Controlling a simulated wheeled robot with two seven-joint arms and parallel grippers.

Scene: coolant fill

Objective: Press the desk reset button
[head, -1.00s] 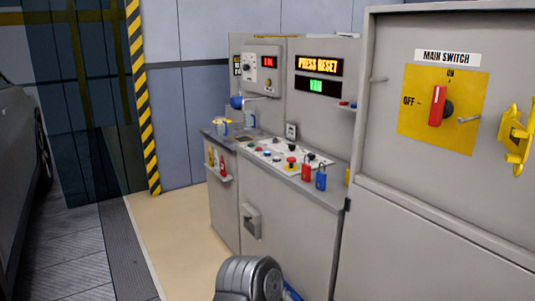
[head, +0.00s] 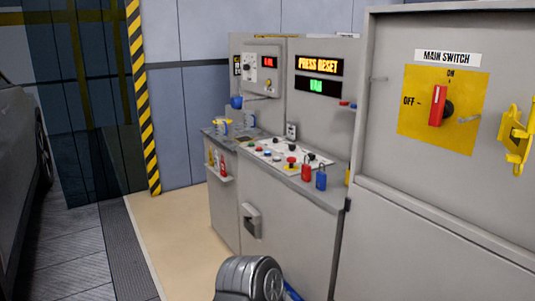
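The control desk (head: 290,215) stands in the middle of the head view, with a pale button panel (head: 270,155) on its sloping top. The panel carries several small buttons and knobs, including a blue button (head: 267,149) and a red button on a yellow base (head: 291,162). Their labels are too small to read, so I cannot tell which is the reset button. A display above the desk (head: 319,66) reads "PRESS RESET" in orange. A green-lit display (head: 316,85) sits below it. Neither gripper shows; only a ribbed grey part, probably of my arm, is at the bottom.
Red (head: 306,172) and blue (head: 321,179) padlocks stand at the desk's front right edge. A cabinet with a red main switch (head: 437,106) stands at right. Cups (head: 222,127) stand at the desk's left end. A car (head: 20,180) is at far left; the floor before the desk is clear.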

